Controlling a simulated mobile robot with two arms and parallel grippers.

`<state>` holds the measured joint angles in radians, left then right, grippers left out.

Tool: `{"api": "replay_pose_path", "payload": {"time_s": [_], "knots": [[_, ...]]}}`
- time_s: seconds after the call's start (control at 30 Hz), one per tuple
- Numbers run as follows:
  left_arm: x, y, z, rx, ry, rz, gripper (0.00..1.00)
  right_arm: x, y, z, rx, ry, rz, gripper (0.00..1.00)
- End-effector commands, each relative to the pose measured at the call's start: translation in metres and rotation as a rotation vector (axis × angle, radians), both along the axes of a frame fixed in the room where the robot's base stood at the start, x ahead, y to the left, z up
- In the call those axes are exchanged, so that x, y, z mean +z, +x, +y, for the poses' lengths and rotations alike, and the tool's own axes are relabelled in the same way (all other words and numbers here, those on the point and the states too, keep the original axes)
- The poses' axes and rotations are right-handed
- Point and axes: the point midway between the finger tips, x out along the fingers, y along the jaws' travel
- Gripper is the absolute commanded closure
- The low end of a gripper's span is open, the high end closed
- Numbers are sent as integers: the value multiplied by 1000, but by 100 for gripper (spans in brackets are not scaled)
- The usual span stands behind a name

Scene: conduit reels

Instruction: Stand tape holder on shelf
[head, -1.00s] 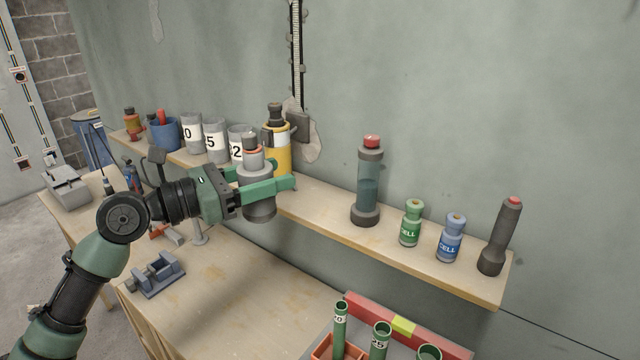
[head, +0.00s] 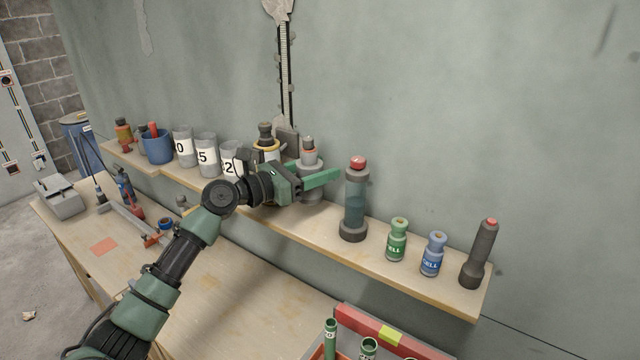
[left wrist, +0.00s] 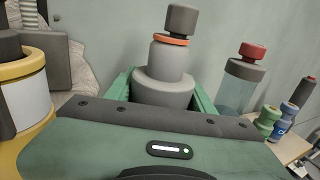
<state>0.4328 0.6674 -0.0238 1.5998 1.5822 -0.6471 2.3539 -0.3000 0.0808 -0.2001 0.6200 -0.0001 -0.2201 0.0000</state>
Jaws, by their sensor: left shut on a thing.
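The tape holder (head: 309,168) appears to be the grey stepped cylinder with an orange ring and dark cap. It is upright at the wall shelf (head: 272,214), between the yellow canister (head: 268,152) and a clear cylinder with a red cap (head: 356,203). My left gripper (head: 318,182) is shut on its wide lower body, one green finger across its front. In the left wrist view the tape holder (left wrist: 170,88) stands between the green fingers. Its base is partly hidden, so I cannot tell whether it touches the shelf. My right gripper is not in view.
Numbered grey cups (head: 206,153) and a blue cup (head: 157,146) stand left on the shelf. Green (head: 397,240) and blue (head: 433,255) cell bottles and a dark torch (head: 479,254) stand right. The workbench (head: 235,300) below has a clear middle.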

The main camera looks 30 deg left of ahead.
Motion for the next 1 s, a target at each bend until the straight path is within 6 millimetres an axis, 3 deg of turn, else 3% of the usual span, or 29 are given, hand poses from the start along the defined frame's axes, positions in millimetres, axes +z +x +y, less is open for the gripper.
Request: {"api": "replay_pose_path", "payload": {"time_s": [0.27,0.37,0.77,0.8,0.87,1.0], "knots": [[-41,0,0,1,-6,4,97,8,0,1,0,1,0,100],[-45,3,0,1,-5,1,97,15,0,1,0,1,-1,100],[-53,3,0,0,-1,0,97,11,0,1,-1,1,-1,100],[-53,3,0,0,-1,1,38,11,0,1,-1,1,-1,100],[-52,3,0,0,-1,1,25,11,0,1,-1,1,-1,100],[-52,3,0,0,-1,1,25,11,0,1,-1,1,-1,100]]}}
